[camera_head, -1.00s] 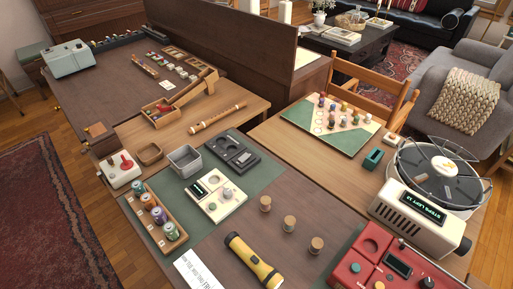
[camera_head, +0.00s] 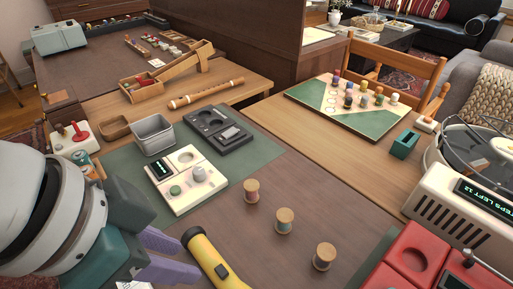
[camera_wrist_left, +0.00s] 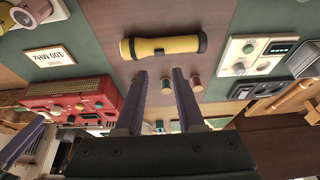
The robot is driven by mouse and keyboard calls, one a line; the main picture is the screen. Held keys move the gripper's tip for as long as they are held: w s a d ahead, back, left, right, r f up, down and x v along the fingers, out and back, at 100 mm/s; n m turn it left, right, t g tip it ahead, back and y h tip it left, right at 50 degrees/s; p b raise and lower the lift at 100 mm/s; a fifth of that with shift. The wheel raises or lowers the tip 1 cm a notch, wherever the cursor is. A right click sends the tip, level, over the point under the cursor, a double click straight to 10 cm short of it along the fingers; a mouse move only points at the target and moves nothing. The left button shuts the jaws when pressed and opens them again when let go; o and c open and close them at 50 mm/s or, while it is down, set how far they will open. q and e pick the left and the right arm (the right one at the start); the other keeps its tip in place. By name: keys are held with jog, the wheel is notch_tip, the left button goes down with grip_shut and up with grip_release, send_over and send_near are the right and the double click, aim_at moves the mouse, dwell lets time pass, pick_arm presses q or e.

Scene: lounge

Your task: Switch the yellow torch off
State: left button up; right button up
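The yellow torch (camera_head: 206,256) lies on the dark mat at the bottom of the head view, its lower end cut off by the frame. It has a black end and a small dark switch on its side. In the left wrist view the whole torch (camera_wrist_left: 165,46) lies crosswise just past the fingertips. No beam shows. My left gripper (camera_head: 188,257) has purple fingers, held apart beside the torch in the head view. In the wrist view the left gripper (camera_wrist_left: 158,72) is open and empty. A purple finger, apparently of my right gripper (camera_wrist_left: 22,140), shows at the lower left.
Three wooden spools (camera_head: 285,221) stand right of the torch. A cream panel with knobs (camera_head: 187,180), a grey bin (camera_head: 153,135) and a dark panel (camera_head: 218,128) stand behind. A red device (camera_head: 405,262) is at lower right. Bare mat lies between torch and spools.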

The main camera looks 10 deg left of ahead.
aim_at(218, 272)
pick_arm(q)
jog(key=b+x, duration=0.3)
jog(key=x, duration=0.6)
jog(key=shift+d+f, duration=0.1)
jog(key=shift+f, duration=0.2)
grip_shut()
dwell(1.0)
